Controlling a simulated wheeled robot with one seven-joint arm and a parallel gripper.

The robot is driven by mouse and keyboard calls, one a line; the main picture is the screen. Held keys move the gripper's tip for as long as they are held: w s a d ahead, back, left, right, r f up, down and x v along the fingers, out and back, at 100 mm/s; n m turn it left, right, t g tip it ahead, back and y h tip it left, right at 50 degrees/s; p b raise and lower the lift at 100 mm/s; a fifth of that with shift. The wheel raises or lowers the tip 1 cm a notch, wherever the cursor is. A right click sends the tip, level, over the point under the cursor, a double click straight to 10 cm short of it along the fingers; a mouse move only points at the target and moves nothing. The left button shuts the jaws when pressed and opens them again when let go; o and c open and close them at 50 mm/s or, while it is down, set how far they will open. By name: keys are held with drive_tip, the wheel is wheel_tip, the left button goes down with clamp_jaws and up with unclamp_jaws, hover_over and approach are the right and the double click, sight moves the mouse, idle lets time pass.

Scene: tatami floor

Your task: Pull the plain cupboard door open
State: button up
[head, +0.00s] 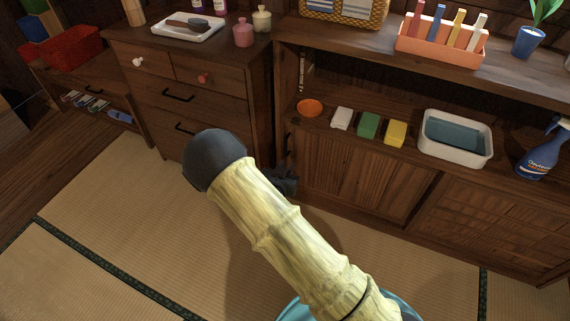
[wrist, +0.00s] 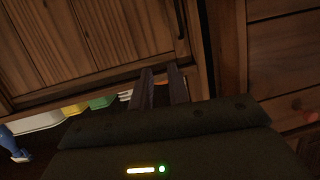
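The plain cupboard door (head: 350,184) has vertical planks and stands closed in the low cabinet, left of a lattice-patterned door. Its dark upright handle (head: 289,145) is near the door's left edge. In the wrist view the plain door (wrist: 95,40) fills the upper left, with the handle (wrist: 181,20) at the top. My gripper (head: 286,181) is low by the door's left side, partly hidden behind my arm. The fingers are apart from the handle.
A drawer chest (head: 190,85) stands just left of the cabinet. The lattice-patterned door (head: 480,225) is to the right. Above the doors, an open shelf holds an orange dish (head: 310,107), several small blocks and a white basin (head: 455,150). The tatami floor (head: 110,225) is clear.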

sight(286, 148)
drive_tip(key=s+a+f+n+t+b, duration=0.1)
drive_tip(key=a+f+t+b, duration=0.2)
drive_tip(key=f+b, duration=0.3)
wheel_tip(286, 148, down, 3)
drive_tip(key=shift+s+a+t+b, duration=0.3)
drive_tip(key=shift+s+a, duration=0.1)
drive_tip(key=shift+a, duration=0.15)
drive_tip(key=shift+w, duration=0.1)
drive_tip(key=w+b, duration=0.2)
drive_tip(key=w, duration=0.3)
drive_tip(key=w+d+b, duration=0.1)
drive_tip(key=w+b, duration=0.2)
drive_tip(key=w, duration=0.3)
drive_tip(key=w+d+b, duration=0.1)
drive_tip(key=w+b, duration=0.2)
drive_tip(key=w, duration=0.2)
drive_tip(key=shift+w+d+f, duration=0.15)
drive_tip(key=shift+d, duration=0.1)
drive_tip(key=shift+w, duration=0.4)
clamp_jaws()
